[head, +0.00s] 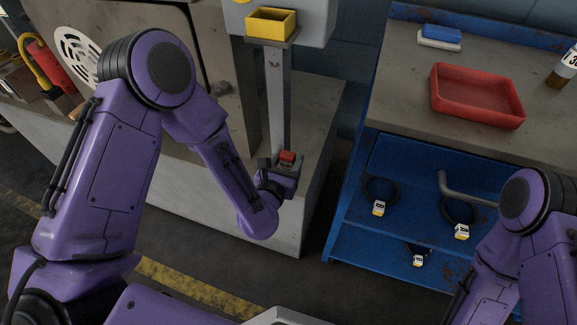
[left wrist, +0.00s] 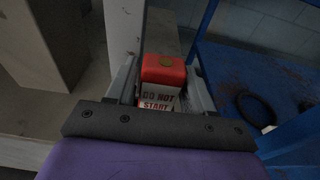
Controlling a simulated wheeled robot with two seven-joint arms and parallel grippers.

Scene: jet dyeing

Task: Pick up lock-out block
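The lock-out block (head: 287,157) has a red top and a white lower part. What bears the block is hidden. My right gripper is out of view; only part of that arm shows.
A grey post (head: 275,100) with a yellow tray (head: 270,23) rises just behind the block. A blue bench (head: 350,190) stands to the right, with a red tray (head: 478,96) on top and several tagged dark rings on its shelves. Open floor lies in front.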

